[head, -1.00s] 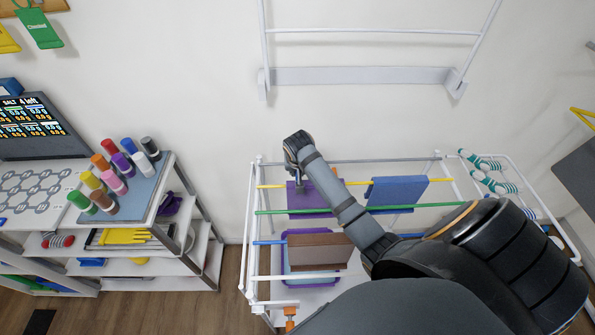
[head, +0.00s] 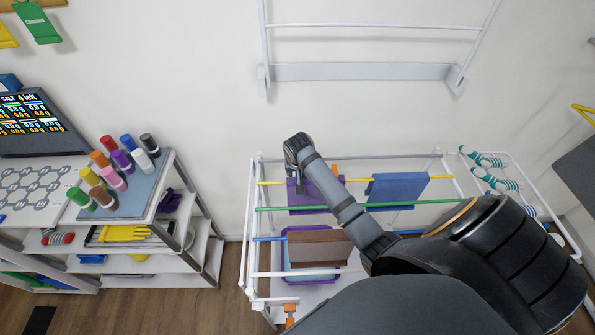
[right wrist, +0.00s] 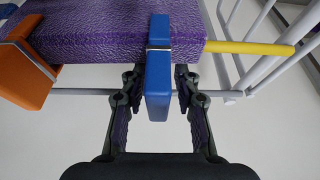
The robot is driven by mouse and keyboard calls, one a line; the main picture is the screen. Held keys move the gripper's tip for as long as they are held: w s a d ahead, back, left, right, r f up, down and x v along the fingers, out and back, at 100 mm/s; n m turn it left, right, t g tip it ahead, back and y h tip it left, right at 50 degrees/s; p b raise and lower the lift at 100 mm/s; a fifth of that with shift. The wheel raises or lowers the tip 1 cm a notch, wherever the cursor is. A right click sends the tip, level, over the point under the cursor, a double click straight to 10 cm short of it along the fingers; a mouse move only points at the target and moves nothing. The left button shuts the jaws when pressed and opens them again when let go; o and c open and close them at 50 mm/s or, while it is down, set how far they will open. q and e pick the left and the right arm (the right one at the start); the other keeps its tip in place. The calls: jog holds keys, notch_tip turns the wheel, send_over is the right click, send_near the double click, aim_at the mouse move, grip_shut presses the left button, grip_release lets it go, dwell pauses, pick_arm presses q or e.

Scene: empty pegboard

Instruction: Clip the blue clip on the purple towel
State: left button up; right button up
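The purple towel (head: 302,198) hangs over the yellow bar of the drying rack in the head view. It fills the top of the right wrist view (right wrist: 95,38). The blue clip (right wrist: 158,70) sits over the towel's edge near its right end, pointing down between my fingers. My right gripper (right wrist: 157,108) is open around the clip, with a narrow gap showing on each side. In the head view my right gripper (head: 296,172) is above the towel and its arm hides part of it. My left gripper is not in view.
An orange clip (right wrist: 28,70) sits on the towel's other end. A blue towel (head: 398,190) hangs to the right on the yellow bar (right wrist: 250,47). A brown towel (head: 318,249) hangs nearer. White rack rails surround them. A marker shelf (head: 150,190) stands at the left.

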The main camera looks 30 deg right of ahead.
dwell(0.3)
jog(key=v, duration=1.2)
jog(key=shift+w, duration=0.1)
